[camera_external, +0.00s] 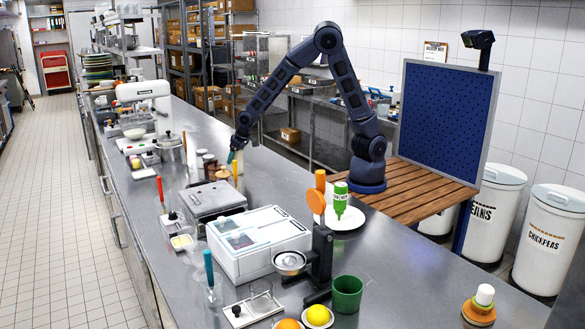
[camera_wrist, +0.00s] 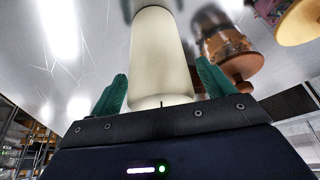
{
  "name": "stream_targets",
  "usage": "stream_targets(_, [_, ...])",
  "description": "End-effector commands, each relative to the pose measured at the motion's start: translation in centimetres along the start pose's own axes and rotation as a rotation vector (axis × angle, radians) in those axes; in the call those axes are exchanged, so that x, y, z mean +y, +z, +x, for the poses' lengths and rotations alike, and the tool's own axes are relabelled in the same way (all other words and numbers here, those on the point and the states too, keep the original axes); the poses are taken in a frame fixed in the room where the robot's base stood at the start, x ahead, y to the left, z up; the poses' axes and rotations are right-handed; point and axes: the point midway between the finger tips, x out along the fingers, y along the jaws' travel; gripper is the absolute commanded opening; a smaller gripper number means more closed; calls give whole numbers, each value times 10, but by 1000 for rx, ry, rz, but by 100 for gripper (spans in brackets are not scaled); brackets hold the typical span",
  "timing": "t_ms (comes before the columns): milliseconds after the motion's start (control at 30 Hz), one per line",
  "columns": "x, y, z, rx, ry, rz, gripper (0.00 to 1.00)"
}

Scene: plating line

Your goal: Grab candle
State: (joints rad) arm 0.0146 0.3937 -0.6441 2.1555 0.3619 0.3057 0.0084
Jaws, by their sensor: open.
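The candle (camera_wrist: 160,50) is a cream-white cylinder in the middle of the wrist view. It stands between the two green fingers of my gripper (camera_wrist: 161,72), with a gap on each side. My gripper is open and holds nothing.
Brown-lidded jars (camera_external: 210,164) stand close beside the candle; they also show in the wrist view (camera_wrist: 222,45). A grey press (camera_external: 212,200) and a white machine (camera_external: 258,242) stand nearer the camera. The counter to the right of the candle is clear.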

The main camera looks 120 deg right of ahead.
Motion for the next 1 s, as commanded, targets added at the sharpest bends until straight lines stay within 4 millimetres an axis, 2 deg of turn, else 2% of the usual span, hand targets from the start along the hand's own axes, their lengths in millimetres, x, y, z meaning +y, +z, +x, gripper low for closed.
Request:
stream_targets(267, [0, 0, 2, 0, 0, -1, 81])
stream_targets(367, [0, 0, 2, 0, 0, -1, 65])
stream_targets(567, [0, 0, 2, 0, 0, -1, 26])
stream_targets(600, [0, 0, 2, 0, 0, -1, 23])
stream_targets(867, [0, -1, 0, 1, -1, -1, 23])
stream_targets(1000, [-1, -6, -10, 2, -2, -4, 23])
